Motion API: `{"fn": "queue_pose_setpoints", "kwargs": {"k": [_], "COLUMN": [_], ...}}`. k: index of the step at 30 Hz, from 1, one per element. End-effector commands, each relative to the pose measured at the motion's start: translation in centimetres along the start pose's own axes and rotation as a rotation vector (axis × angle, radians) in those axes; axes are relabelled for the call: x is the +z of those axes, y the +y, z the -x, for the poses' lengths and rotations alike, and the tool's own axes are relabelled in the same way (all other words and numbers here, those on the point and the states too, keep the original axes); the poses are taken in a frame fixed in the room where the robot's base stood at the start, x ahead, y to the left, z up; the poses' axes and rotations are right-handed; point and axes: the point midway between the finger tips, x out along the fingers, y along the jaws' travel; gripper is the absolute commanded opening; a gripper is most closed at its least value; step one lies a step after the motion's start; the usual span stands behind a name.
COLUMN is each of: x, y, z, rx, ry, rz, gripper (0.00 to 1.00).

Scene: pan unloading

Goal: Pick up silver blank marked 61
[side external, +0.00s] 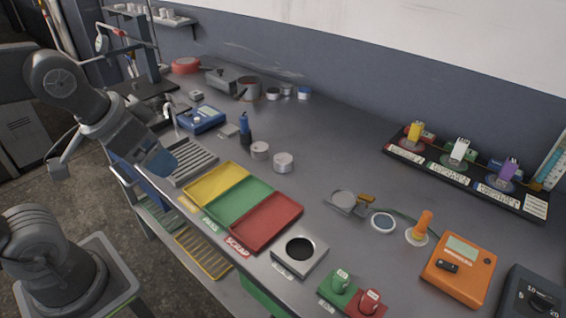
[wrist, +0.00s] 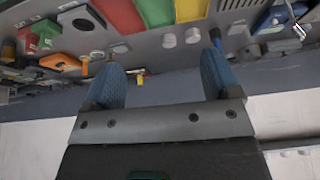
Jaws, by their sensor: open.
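Two short silver cylinders stand close together on the grey bench in the side view: one silver blank (side external: 260,150) is farther back, the other silver blank (side external: 283,162) is a little nearer and to the right. They also show in the wrist view, as a left blank (wrist: 168,41) and a right blank (wrist: 192,36). No number is readable, so I cannot tell which is marked 61. My gripper (side external: 158,162) is at the left, over the bench's front edge near the ribbed grey rack, apart from both blanks. Its blue fingers (wrist: 162,65) are spread and empty in the wrist view.
The ribbed rack (side external: 204,153) and the yellow (side external: 215,184), green (side external: 238,202) and red (side external: 266,221) trays lie along the front. A blue bottle (side external: 245,130) stands just left of the blanks. A blue device (side external: 202,119) is farther left. Bench behind the blanks is clear.

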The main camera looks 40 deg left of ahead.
Motion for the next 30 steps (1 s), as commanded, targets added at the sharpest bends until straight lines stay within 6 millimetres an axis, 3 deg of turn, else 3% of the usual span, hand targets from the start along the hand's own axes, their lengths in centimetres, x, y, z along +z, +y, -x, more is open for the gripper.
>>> {"fn": "queue_pose_setpoints", "kwargs": {"k": [5, 11, 17, 21, 27, 30], "x": [-4.7, -11.8, -17.9, -21.2, -23.8, -24.3], "y": [-0.1, -0.1, 0.1, 0.5, 1.0, 1.2], "z": [-0.2, -2.3, -6.9, -11.3, -17.1, -18.8], "rx": [0.002, 0.034, 0.103, 0.172, 0.275, 0.308], "ry": [-0.073, -0.179, -0.279, -0.342, -0.404, -0.418], "rz": [-0.242, -0.632, -1.019, -1.283, -1.58, -1.666], "gripper": [0.82, 0.82, 0.82, 0.82, 0.82, 0.82]}}
